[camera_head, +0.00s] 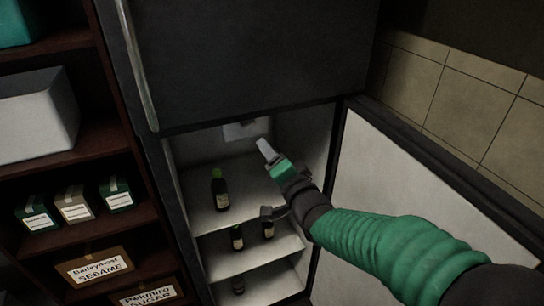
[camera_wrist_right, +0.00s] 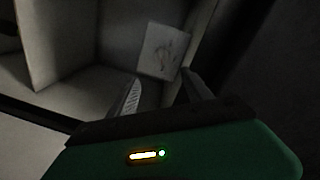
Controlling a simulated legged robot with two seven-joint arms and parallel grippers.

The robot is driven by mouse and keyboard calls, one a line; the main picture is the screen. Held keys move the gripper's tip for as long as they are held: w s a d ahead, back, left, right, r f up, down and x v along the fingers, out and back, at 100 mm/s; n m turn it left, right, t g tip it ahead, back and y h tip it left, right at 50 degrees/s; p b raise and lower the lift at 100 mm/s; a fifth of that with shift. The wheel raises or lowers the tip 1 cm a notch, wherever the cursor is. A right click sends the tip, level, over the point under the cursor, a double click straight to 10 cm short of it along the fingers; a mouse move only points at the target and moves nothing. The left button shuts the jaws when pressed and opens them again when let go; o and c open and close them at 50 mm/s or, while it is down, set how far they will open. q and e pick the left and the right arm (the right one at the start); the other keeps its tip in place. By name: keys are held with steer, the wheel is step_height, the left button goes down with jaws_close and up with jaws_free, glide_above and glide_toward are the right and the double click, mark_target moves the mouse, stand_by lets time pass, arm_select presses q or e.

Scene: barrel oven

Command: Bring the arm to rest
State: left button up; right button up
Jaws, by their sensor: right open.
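My right arm, in a green ribbed sleeve, enters the head view from the lower right. Its gripper (camera_head: 265,176) is at the open front of the fridge's lower compartment, over the upper shelf (camera_head: 255,192). In the right wrist view the two fingers of the right gripper (camera_wrist_right: 162,92) stand apart with nothing between them. Beyond the fingertips is a pale square card with a faint drawing (camera_wrist_right: 163,50); I cannot tell how far away it is. My left gripper is not in view.
The fridge's open door (camera_head: 400,185) stands to the right of the arm, and its upper door (camera_head: 250,60) is shut above. Bottles stand inside, one green-capped (camera_head: 220,190) left of the gripper. A dark shelf unit (camera_head: 95,155) with boxes is at left.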

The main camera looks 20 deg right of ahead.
steer(key=s+f+n+g, duration=0.2)
steer(key=s+f+g, duration=0.1)
steer(key=f, duration=0.4)
steer(key=s+f+n+g, duration=0.3)
steer(key=s+f, duration=0.1)
steer(key=f, duration=0.4)
steer(key=s+a+f+n+g, duration=0.1)
steer(key=s+f+n+g, duration=0.2)
steer(key=s+f, duration=0.3)
steer(key=s+a+f+n+g, duration=0.1)
steer(key=s+f+n+g, duration=0.2)
steer(key=s, duration=0.8)
step_height(320, 180, down, 3)
steer(key=shift+s+a+f+n+g, duration=0.1)
steer(key=shift+s+a+n+g, duration=0.25)
steer(key=shift+g, duration=0.85)
steer(key=shift+w+d, duration=0.1)
steer(key=shift+w, duration=0.1)
steer(key=shift+c, duration=0.5)
